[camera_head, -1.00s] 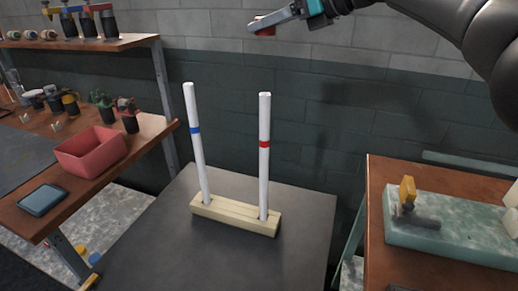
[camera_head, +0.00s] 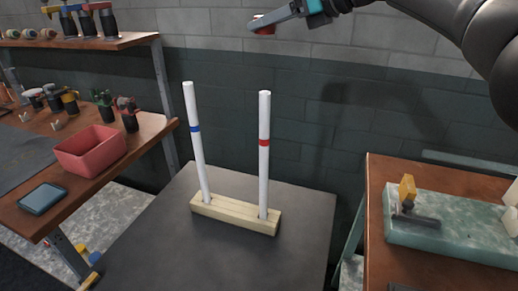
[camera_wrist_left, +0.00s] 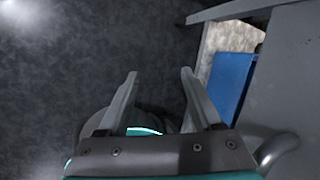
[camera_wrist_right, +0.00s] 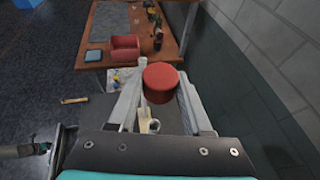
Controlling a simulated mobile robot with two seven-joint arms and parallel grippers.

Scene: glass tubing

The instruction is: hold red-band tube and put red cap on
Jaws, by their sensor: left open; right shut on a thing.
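The red-band tube (camera_head: 264,185) stands upright, its lower end in a pale wooden block (camera_head: 235,215), with a red band above its middle. The blue-band tube (camera_head: 199,160) stands in the same block to its left, leaning slightly. My right gripper (camera_head: 262,22) is shut on the red cap (camera_head: 264,29), above the red-band tube's top and apart from it. The cap shows between the fingers in the right wrist view (camera_wrist_right: 160,84). My left gripper (camera_wrist_left: 158,75) is open and empty in its wrist view, and out of the head view.
The block stands on a dark grey table (camera_head: 150,245) with free room around it. A left bench carries a red bin (camera_head: 90,152) and a phone-like slab (camera_head: 43,199). A right bench holds a greenish slab (camera_head: 450,235). A block wall stands behind.

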